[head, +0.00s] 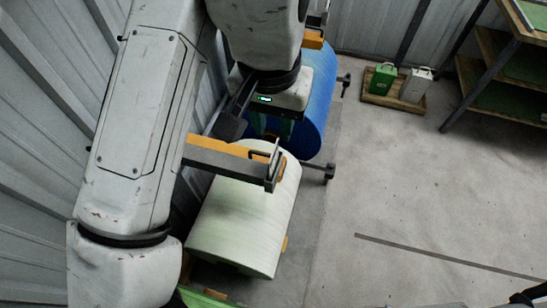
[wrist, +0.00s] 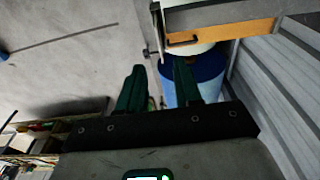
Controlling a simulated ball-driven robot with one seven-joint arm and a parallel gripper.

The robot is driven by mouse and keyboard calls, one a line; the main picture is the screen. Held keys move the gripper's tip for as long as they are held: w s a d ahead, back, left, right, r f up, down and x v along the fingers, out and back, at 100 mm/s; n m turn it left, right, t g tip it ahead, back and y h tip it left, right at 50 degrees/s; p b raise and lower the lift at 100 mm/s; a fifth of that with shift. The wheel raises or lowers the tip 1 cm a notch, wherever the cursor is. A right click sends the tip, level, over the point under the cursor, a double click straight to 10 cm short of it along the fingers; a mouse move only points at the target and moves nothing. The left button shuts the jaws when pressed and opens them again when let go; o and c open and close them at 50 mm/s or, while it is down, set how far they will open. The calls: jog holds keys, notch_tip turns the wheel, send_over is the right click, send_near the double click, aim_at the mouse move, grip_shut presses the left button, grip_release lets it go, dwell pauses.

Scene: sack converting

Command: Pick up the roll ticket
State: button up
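I cannot make out a roll ticket for certain in either view. A pale green-white roll (head: 245,218) lies below an orange and grey bar (head: 225,156), which has a small dark bracket (head: 272,166) at its end. A blue roll (head: 318,95) lies behind it, partly hidden by my arm; it also shows in the wrist view (wrist: 208,75). My gripper (wrist: 158,63) has its two dark green fingers apart with nothing seen between them. It is above the blue roll, close to the orange bar (wrist: 225,37). In the head view its fingertips are hard to see.
A corrugated metal wall (head: 40,150) runs close along the left. A green can (head: 382,78) and a white can (head: 416,85) stand on a wooden pallet (head: 392,102) at the back. A shelved bench (head: 500,75) is at the back right. The concrete floor on the right is mostly clear.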

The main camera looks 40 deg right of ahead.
aim_at(274, 156)
jog(key=f, duration=0.5)
jog(key=shift+w+d, duration=0.1)
jog(key=shift+d, duration=0.1)
jog(key=shift+w+f+p, duration=0.15)
jog(key=shift+f+p, duration=0.55)
jog(key=shift+f, duration=2)
jog(key=shift+c, duration=0.3)
grip_shut()
